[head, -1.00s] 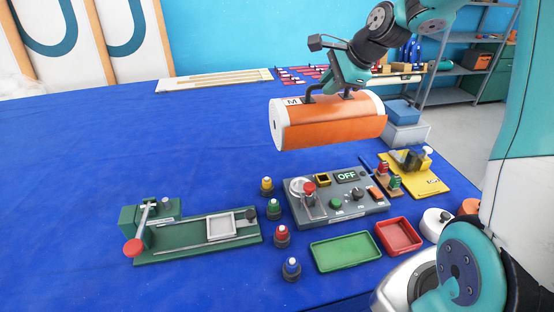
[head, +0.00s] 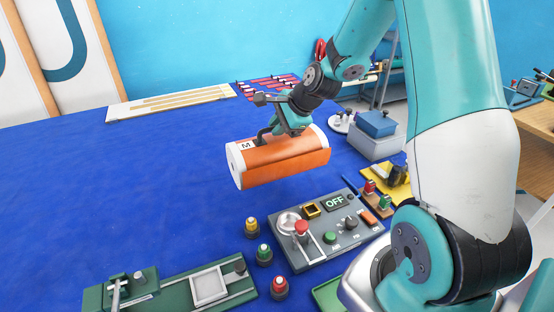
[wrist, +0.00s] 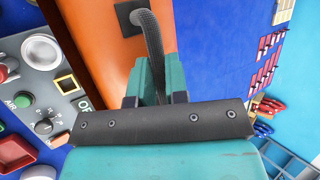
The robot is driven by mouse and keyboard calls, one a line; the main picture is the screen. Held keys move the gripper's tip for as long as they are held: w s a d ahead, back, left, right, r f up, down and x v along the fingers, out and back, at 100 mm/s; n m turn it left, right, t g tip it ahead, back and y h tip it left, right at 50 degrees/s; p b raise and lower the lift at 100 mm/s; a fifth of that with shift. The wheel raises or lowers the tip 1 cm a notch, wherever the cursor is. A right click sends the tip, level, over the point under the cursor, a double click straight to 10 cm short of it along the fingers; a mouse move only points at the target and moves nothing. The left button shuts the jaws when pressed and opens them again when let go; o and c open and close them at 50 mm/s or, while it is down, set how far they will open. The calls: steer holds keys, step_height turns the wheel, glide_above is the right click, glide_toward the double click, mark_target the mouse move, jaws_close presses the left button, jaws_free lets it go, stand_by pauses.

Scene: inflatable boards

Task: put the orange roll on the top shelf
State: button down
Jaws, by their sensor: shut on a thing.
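The orange roll (head: 285,160) has white ends and a label with an M. My gripper (head: 285,132) is shut on the roll and holds it in the air above the blue table, behind the grey control panel. In the wrist view the orange roll (wrist: 95,40) fills the upper left, with a black handle (wrist: 150,40) between the jaws; the fingertips are partly hidden. A grey shelf rack (head: 385,80) shows in part at the back right, mostly hidden behind my arm, and its top shelf cannot be made out.
On the blue table (head: 120,190) stand a grey control panel (head: 325,230) reading OFF, several coloured buttons, and a green jig (head: 170,290). Grey and blue boxes (head: 375,135) stand right of the roll. A wooden bench (head: 538,125) is at far right. The table's left is clear.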

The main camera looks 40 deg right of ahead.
mark_target(278, 158)
step_height(278, 158, down, 11)
steer(key=shift+r+p, duration=0.2)
steer(key=shift+p, duration=0.8)
steer(key=shift+f, duration=0.1)
steer(key=c, duration=1.1)
jaws_free()
